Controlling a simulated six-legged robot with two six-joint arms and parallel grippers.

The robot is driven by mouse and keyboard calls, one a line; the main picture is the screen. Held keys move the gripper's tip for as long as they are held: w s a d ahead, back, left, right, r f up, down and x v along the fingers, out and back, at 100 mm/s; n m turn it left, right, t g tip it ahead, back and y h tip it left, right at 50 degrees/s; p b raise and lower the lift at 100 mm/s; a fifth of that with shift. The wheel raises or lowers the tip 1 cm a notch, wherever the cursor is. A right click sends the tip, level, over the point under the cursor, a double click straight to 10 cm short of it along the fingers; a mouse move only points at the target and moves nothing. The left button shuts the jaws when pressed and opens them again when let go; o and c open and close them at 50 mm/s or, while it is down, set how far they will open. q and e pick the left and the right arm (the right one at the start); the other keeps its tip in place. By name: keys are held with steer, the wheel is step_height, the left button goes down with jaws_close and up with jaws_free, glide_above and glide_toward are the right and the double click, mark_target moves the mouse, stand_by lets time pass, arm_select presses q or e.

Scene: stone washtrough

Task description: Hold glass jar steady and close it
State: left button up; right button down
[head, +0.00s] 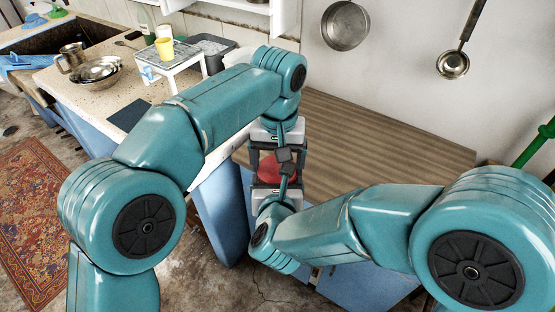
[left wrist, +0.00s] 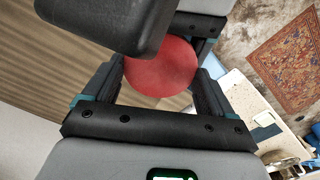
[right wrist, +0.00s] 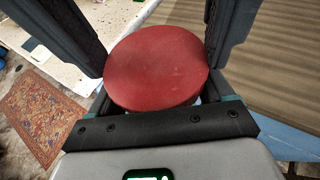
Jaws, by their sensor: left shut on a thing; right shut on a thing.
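A round red lid (head: 266,171) shows between my two grippers above the wooden counter. Its flat top faces the right wrist camera (right wrist: 155,65), and it also shows in the left wrist view (left wrist: 165,68), partly behind a dark block. My left gripper (head: 277,160) reaches in from the far side, its fingers at the lid's sides. My right gripper (head: 276,184) comes from the near side, and its fingers pass beneath the lid, around the jar. The glass jar is almost wholly hidden; only a pale sliver shows under the lid in the right wrist view.
The brown wooden counter (head: 390,150) is clear on the right. A pan (head: 345,26) and a ladle (head: 453,64) hang on the wall.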

arm_select(q)
steer(key=o, duration=1)
steer(key=shift+c, duration=0.2)
steer(key=shift+r, duration=0.1)
steer(key=shift+r, duration=2.15)
step_height(320, 180, up, 3)
steer(key=shift+d+f+n, duration=0.1)
steer(key=shift+f+n, duration=0.1)
steer(key=shift+n, duration=0.9)
steer(key=shift+r+n, duration=0.45)
steer(key=shift+n, duration=0.05)
